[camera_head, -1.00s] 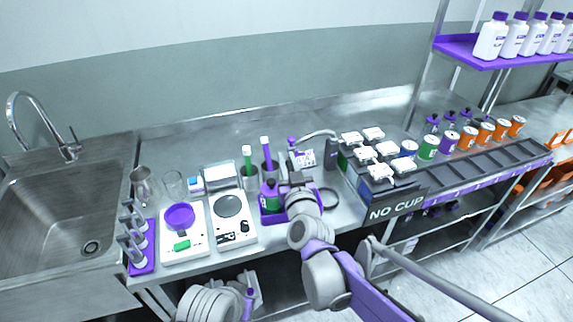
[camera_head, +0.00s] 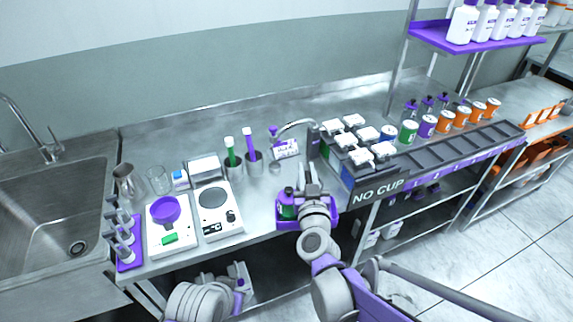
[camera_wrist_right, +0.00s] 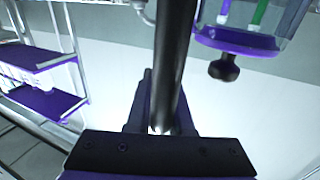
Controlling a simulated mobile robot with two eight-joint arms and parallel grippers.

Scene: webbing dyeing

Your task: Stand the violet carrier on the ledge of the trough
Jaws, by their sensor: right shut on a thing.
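The violet carrier (camera_head: 287,226) is a tray-like violet piece with a green and violet bottle (camera_head: 287,205) on it, at the front of the steel counter. My right gripper (camera_head: 306,186) is shut on it and covers much of it. In the right wrist view a dark upright post (camera_wrist_right: 175,65) stands at the jaws; its lower end is hidden. The trough (camera_head: 450,148) is the long dark unit with compartments to the right. The carrier is left of it, apart from it. My left gripper (camera_head: 238,280) is low at the front edge; its jaws are unclear.
A black NO CUP sign (camera_head: 378,191) stands at the trough's front left end. Two scales (camera_head: 216,222), cups with sticks (camera_head: 252,160) and a hose stand (camera_head: 314,140) are near. A sink is at left.

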